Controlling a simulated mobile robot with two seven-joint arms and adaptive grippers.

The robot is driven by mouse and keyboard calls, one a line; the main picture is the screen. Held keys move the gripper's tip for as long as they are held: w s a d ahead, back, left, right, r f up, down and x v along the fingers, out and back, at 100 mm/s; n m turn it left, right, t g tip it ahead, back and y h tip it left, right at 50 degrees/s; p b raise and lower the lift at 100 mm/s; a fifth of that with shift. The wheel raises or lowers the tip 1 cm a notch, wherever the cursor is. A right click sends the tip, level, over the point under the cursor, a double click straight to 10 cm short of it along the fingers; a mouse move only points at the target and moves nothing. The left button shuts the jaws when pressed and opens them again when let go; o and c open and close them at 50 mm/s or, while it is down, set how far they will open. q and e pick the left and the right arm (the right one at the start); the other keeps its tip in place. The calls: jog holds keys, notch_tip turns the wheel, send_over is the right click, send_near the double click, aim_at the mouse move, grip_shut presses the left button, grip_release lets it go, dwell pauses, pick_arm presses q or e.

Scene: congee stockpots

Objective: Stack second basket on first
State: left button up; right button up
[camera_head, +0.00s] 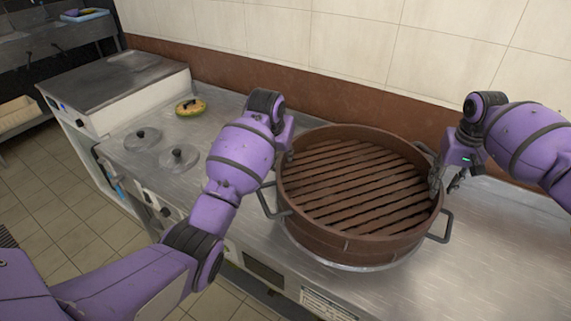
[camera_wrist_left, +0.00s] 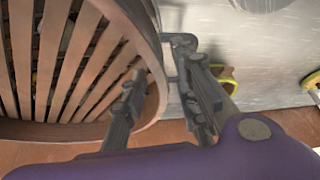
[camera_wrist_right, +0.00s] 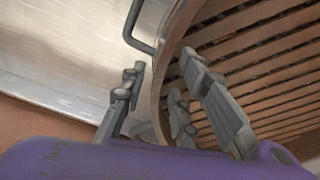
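A round brown slatted basket (camera_head: 350,248) sits over a metal pot on the steel counter, with a pale metal edge (camera_head: 345,265) showing below it. I cannot tell whether a second basket is underneath. My left gripper (camera_head: 288,155) is at the basket's left rim, mostly hidden by my wrist in the head view. In the left wrist view its fingers (camera_wrist_left: 165,100) are apart, one inside the rim and one outside. My right gripper (camera_head: 443,184) is at the right rim. In the right wrist view its fingers (camera_wrist_right: 165,95) also straddle the rim (camera_wrist_right: 160,90), spread apart.
Dark metal handles (camera_head: 270,202) and (camera_head: 441,230) stick out around the pot. Two round lids (camera_head: 142,138) and (camera_head: 179,158) and a yellow-rimmed item (camera_head: 190,106) lie at the left. A tiled wall (camera_head: 350,40) stands behind. The counter's right side (camera_head: 510,240) is clear.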

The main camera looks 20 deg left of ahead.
pick_arm(q)
jog(key=shift+d, duration=0.1)
pick_arm(e)
jog(key=shift+f, duration=0.15)
pick_arm(q)
jog(key=shift+r, duration=0.2)
jog(key=v, duration=1.1)
jog(key=shift+s+r, duration=0.25)
jog(key=shift+r, duration=0.05)
pick_arm(e)
notch_tip(320, 180, up, 12)
jog(key=shift+s, duration=0.4)
pick_arm(q)
jog(key=shift+f, duration=0.1)
